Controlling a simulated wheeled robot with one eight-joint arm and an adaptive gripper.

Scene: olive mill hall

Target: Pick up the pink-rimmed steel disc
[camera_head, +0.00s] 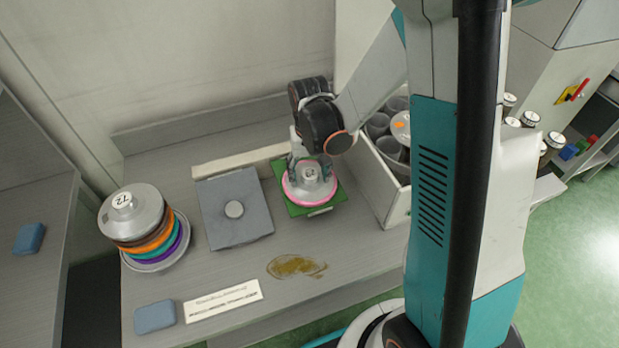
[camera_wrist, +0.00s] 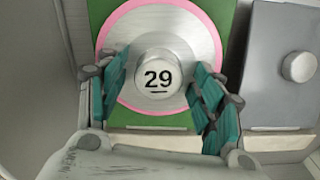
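The pink-rimmed steel disc (camera_head: 310,184) lies on a green mat (camera_head: 330,203) on the bench. In the wrist view the disc (camera_wrist: 190,35) has a central knob marked 29 (camera_wrist: 158,76). My gripper (camera_head: 309,172) is directly above the disc. In the wrist view its two teal-padded fingers (camera_wrist: 160,95) stand apart on either side of the knob, with gaps between pads and knob. The fingers overlap the disc's face, and I cannot tell whether they touch it.
Left of the mat is a grey square plate (camera_head: 225,205) with a round knob. A white crate with cups (camera_head: 395,207) is close on the right. A brown stain (camera_head: 292,266) and a label strip (camera_head: 222,300) lie in front.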

